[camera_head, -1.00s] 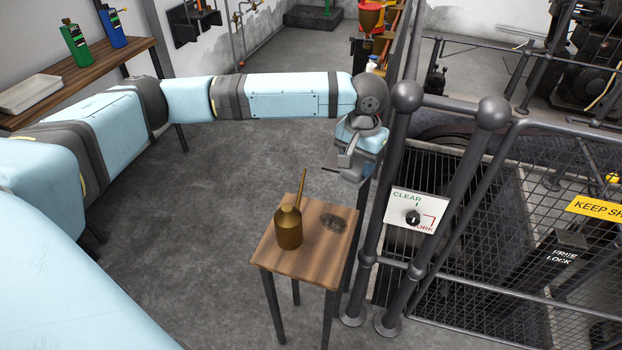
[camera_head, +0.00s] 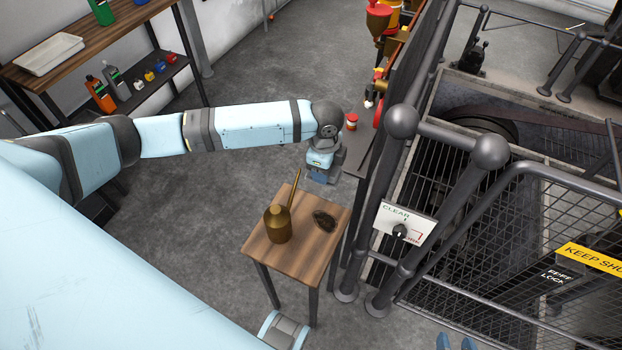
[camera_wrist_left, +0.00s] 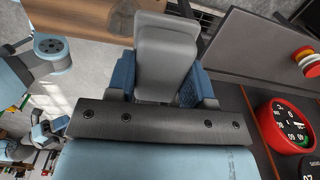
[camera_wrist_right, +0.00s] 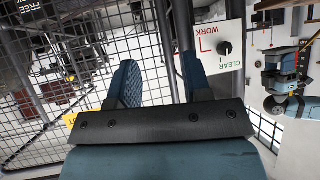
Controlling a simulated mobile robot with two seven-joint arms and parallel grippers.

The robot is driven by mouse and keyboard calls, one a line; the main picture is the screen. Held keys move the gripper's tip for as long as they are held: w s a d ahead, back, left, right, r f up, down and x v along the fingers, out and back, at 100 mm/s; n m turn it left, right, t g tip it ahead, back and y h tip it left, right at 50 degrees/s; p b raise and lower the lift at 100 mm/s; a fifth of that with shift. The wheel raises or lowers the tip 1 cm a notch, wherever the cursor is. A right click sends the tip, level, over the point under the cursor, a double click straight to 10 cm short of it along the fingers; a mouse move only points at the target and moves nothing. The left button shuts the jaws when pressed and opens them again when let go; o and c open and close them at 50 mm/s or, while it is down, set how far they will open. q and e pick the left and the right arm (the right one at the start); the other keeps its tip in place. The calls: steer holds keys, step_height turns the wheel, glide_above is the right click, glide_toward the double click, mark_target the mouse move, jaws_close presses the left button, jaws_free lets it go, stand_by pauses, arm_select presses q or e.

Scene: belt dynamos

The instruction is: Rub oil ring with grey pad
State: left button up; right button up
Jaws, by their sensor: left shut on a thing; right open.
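A dark oval oil ring (camera_head: 324,221) marks the top of a small wooden table (camera_head: 285,262). A brass oil can (camera_head: 278,224) stands just left of it. My left gripper (camera_head: 322,178) is beyond the table's far edge, above and apart from the ring. In the left wrist view it is shut on the grey pad (camera_wrist_left: 165,50), which sits between its blue fingers. The pad is hard to make out in the head view. My right gripper (camera_head: 456,343) shows only its fingertips at the bottom edge; in the right wrist view (camera_wrist_right: 157,82) it is open and empty.
A railing (camera_head: 388,220) with a CLEAR/WORK switch plate (camera_head: 404,224) stands close right of the table, before a mesh-fenced pit. A dark bench is behind the table. A shelf (camera_head: 150,85) with bottles stands at left. Floor left of the table is clear.

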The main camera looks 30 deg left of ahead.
arm_select(q)
steer(key=s+f+m+p, duration=0.2)
steer(key=s+m+p, duration=0.2)
steer(key=m, duration=0.3)
steer(key=m+b, duration=0.3)
steer(key=b, duration=0.1)
glide_above(312, 216)
steer(key=f, duration=0.6)
steer(key=shift+a+f, duration=0.15)
steer(key=shift+a, duration=0.05)
steer(key=shift+f+b, duration=0.6)
steer(key=shift+b, duration=0.15)
arm_select(e)
steer(key=shift+w+d+f, duration=0.15)
steer(key=shift+f, duration=0.6)
arm_select(q)
steer(key=shift+f+b, duration=0.3)
steer(key=shift+f, duration=0.75)
arm_select(e)
steer(key=shift+f, duration=0.3)
arm_select(q)
steer(key=shift+d, duration=0.15)
arm_select(e)
steer(key=shift+r, duration=0.1)
